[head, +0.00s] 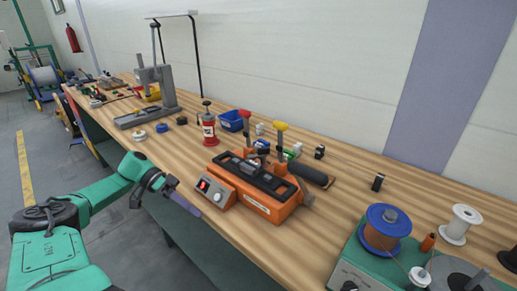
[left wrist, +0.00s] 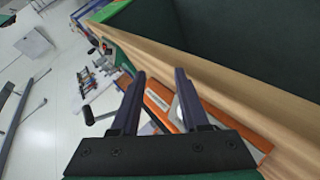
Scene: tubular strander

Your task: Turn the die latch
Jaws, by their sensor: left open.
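I cannot pick out the die latch with certainty. An orange machine (head: 262,202) stands on the bench, with a black top, a red-knobbed lever (head: 246,125), a yellow-knobbed lever (head: 280,135) and a black handle (head: 312,174) at its right. My left gripper (head: 197,208) is at the bench's front edge, left of the machine's control box (head: 215,192), and touches no machine part that I can make out. In the left wrist view, my left gripper (left wrist: 158,76) has its two fingers apart with nothing held between them. My right gripper is not in view.
The wooden bench (head: 345,225) runs along a white wall. A copper spool (head: 383,232) is at front right.

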